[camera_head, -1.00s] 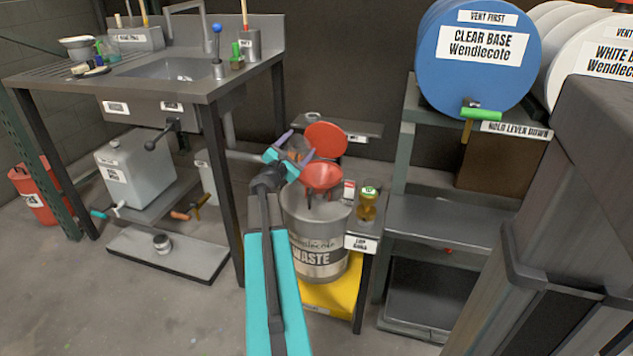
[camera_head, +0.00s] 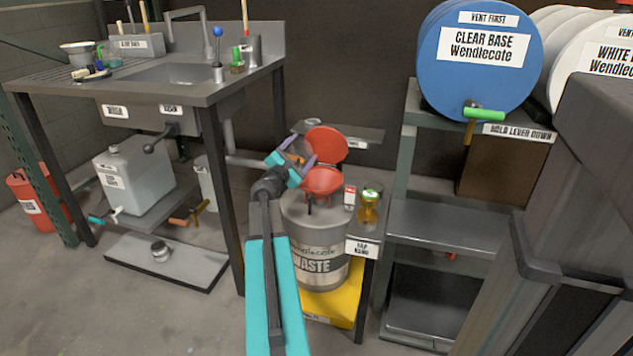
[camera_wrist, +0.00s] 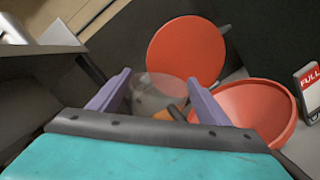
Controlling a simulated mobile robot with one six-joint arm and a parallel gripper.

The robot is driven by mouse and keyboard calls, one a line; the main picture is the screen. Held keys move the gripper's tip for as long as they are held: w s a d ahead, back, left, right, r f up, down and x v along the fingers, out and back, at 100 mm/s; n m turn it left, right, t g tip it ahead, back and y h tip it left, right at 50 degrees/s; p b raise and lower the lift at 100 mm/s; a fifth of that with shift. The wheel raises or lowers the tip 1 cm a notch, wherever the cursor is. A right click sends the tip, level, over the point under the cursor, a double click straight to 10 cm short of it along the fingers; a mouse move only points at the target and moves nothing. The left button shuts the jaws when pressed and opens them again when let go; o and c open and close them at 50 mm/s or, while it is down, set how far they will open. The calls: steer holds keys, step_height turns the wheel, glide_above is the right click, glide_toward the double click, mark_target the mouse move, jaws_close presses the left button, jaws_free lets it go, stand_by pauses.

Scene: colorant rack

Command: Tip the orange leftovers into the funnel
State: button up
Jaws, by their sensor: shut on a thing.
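The red funnel (camera_head: 322,181) sits on top of the grey waste drum (camera_head: 318,240), with its round red lid (camera_head: 327,144) standing open behind it. My gripper (camera_head: 300,158) is just up and left of the funnel bowl. In the wrist view, its purple fingers (camera_wrist: 162,92) are shut on a clear cup (camera_wrist: 160,88) with orange (camera_wrist: 171,112) low in it. The funnel bowl (camera_wrist: 258,108) is right of the cup in that view, and the lid (camera_wrist: 187,50) is behind. The cup is tilted in the wrist view; its true tilt is hard to tell. No pouring stream shows.
A small shelf right of the drum holds an amber jar (camera_head: 369,205) and a red-and-white card (camera_head: 349,194), which reads "FULL" in the wrist view. The sink bench (camera_head: 200,90) stands left. A shelf with a blue clear-base drum (camera_head: 478,55) stands right.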

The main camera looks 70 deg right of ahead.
mark_target(311, 156)
steer(key=shift+s+a+f+m+g+b, duration=0.15)
steer(key=shift+f+m+b, duration=0.2)
steer(key=shift+m+b, duration=0.45)
steer(key=shift+s+d+f+m+g+b, duration=0.15)
steer(key=shift+f+m+b, duration=0.25)
steer(key=shift+b, duration=0.65)
steer(key=shift+s+a+f+m+b, duration=0.1)
steer(key=shift+s+f+m+b, duration=0.2)
steer(key=shift+m+b, duration=0.5)
steer(key=shift+s+r+m+b, duration=0.15)
steer(key=shift+s+m+b, duration=0.05)
steer(key=shift+m+b, duration=0.7)
steer(key=shift+c, duration=0.2)
steer(key=shift+s+a+m+g+b, duration=0.2)
steer(key=shift+s+m+g+b, duration=0.2)
steer(key=shift+s+m+b, duration=0.9)
stand_by(1.0)
steer(key=shift+w+r+m+b, duration=0.15)
steer(key=shift+m+b, duration=0.25)
steer(key=shift+b, duration=1.05)
